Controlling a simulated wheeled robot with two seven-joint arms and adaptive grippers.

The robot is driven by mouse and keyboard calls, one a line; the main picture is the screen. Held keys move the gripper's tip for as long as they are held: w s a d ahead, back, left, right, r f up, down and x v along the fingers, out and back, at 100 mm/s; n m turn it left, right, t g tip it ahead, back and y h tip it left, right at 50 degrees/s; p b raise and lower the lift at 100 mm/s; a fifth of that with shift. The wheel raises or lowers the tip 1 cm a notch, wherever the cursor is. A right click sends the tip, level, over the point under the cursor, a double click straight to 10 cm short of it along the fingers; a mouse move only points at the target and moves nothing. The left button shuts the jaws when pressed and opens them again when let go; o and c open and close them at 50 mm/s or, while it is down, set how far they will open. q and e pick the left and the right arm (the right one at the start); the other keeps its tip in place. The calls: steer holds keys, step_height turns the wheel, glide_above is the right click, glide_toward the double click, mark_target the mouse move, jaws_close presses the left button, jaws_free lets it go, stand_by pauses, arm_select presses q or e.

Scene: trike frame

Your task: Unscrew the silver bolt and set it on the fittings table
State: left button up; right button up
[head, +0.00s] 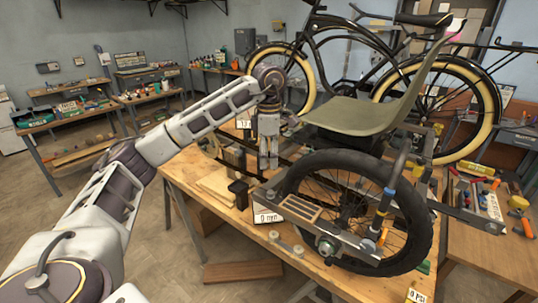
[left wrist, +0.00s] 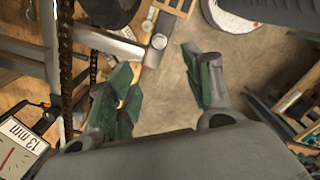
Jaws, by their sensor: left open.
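My left gripper (head: 268,162) points down over the trike frame, behind the near wheel (head: 345,165). In the left wrist view its green fingers (left wrist: 162,88) are apart, with only floor visible between them. A round silver end (left wrist: 159,41), possibly the bolt or a tube end, shows beyond the fingertips, apart from them. I cannot tell which table is the fittings table. My right gripper is not in view.
The trike frame stands on a wooden workbench (head: 190,170) with boards, a black cup (head: 238,193) and a "0 mm" gauge (head: 267,217). A chain (left wrist: 66,50) runs close to the left gripper. Tables with trays (head: 60,113) stand at the left across open floor. A bicycle stands behind.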

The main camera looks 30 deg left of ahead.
arm_select(q)
steer(key=b, duration=0.1)
glide_above(269, 192)
steer(key=shift+f, duration=2.5)
steer(key=shift+f+p, duration=0.35)
steer(key=shift+f, duration=3.85)
steer(key=c, duration=1.1)
